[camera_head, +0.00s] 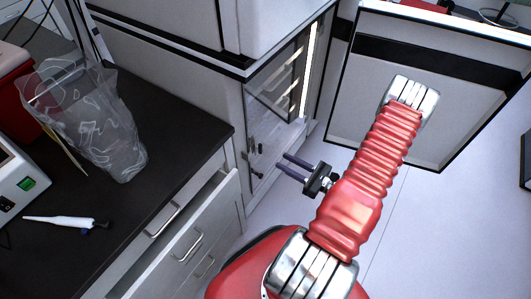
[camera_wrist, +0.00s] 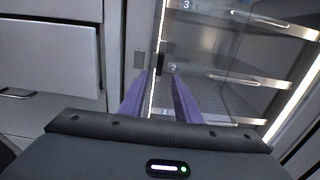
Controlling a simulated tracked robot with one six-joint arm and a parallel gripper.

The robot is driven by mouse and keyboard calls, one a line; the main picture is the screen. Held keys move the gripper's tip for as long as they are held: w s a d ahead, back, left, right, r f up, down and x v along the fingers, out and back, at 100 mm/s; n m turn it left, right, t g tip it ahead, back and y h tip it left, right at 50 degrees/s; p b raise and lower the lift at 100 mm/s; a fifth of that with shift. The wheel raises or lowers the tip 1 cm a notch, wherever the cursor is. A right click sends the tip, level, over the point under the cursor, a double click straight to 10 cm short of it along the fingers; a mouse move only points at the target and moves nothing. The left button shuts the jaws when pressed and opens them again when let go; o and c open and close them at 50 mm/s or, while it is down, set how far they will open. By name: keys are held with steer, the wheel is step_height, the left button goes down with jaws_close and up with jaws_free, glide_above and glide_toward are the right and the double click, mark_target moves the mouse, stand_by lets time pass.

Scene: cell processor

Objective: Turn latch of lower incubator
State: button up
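The lower incubator (camera_head: 247,105) has its outer door (camera_head: 355,105) swung open to the right. Its inner glass door (camera_head: 282,95) appears closed, with lit shelves behind it. A small dark latch (camera_head: 259,149) sits at the glass door's left edge, with another dark fitting just below it. In the wrist view the latch (camera_wrist: 160,63) is a dark upright piece ahead of my fingertips, beside a grey plate (camera_wrist: 140,58). My gripper (camera_head: 281,161) is open and empty, its two purple fingers apart, short of the latch. It also shows in the wrist view (camera_wrist: 158,73).
A black-topped bench (camera_head: 185,115) with drawers (camera_head: 190,235) stands left of the incubator. Open floor (camera_head: 440,230) lies to the right.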

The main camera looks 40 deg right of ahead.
mark_target(259, 148)
steer(key=x, duration=0.9)
steer(key=shift+c, duration=0.5)
